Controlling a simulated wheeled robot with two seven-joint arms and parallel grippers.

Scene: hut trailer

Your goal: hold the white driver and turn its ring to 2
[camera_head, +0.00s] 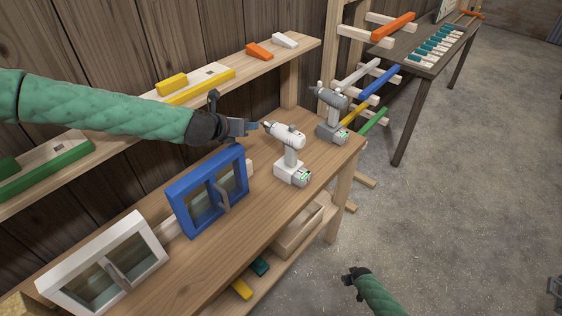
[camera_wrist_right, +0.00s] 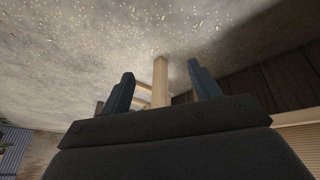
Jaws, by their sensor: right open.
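The white driver (camera_head: 291,152) stands upright on the wooden workbench, its nose pointing left toward my left gripper. Its ring (camera_head: 274,129) is near the nose; any numbers on it are too small to read. My left gripper (camera_head: 254,127) is just left of the nose, with a slight gap or light contact that I cannot tell apart. Its finger spacing is unclear. My right gripper (camera_head: 352,277) is low over the floor, right of the bench and far from the driver. In the right wrist view its two fingers (camera_wrist_right: 162,82) are spread with nothing between them.
A grey driver (camera_head: 331,115) stands behind the white one. A blue framed window (camera_head: 178,197) and a white one (camera_head: 62,290) stand on the workbench (camera_head: 262,203) to the left. A shelf (camera_head: 301,50) with coloured blocks runs behind. Open floor (camera_head: 440,220) lies to the right.

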